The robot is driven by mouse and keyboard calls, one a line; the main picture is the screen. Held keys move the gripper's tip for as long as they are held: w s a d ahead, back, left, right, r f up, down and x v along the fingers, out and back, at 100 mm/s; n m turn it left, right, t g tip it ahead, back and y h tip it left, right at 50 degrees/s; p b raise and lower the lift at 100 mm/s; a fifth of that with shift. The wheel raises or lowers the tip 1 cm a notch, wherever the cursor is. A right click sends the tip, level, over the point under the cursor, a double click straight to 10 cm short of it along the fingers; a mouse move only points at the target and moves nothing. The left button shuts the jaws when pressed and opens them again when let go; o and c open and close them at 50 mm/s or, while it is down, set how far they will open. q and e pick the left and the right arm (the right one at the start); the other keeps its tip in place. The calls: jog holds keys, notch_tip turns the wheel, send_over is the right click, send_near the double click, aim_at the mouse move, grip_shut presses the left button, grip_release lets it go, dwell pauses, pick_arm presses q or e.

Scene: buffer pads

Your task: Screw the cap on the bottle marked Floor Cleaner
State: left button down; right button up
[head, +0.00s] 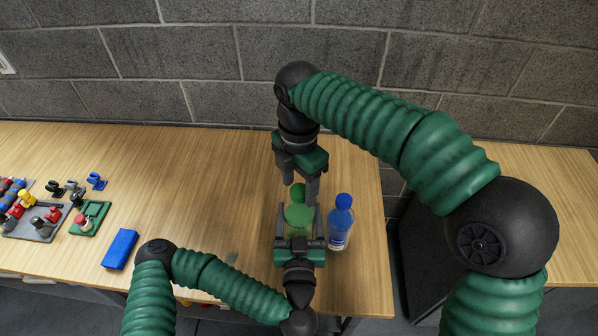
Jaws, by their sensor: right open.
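A green bottle (299,215) stands near the right end of the wooden table, with a green cap (298,191) at its top. My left gripper (299,212) comes from the front, its fingers on both sides of the bottle's body, and looks shut on it. My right gripper (299,188) points down from above, open, with its fingers on either side of the cap. A blue bottle (340,226) with a blue cap (344,201) stands just to the right. I cannot read either label, so I cannot tell which is Floor Cleaner.
A blue block (120,249) lies at the table's front left. A green tray (90,217) and a grey tray (35,229) with small coloured parts are at the far left. The table's middle is clear. A gap lies beyond its right edge, and a block wall (210,75) stands behind.

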jog(key=shift+f, duration=0.15)
grip_shut()
jog(key=m, duration=0.7)
jog(key=shift+a, duration=0.1)
jog(key=m, duration=0.6)
jog(key=shift+m, duration=0.4)
jog(key=m, duration=0.6)
jog(key=shift+a+m, duration=0.1)
jog(key=shift+m, duration=0.3)
jog(key=m, duration=0.3)
jog(key=shift+w, duration=0.1)
jog(key=m, duration=0.5)
jog(key=shift+o, duration=0.7)
grip_release()
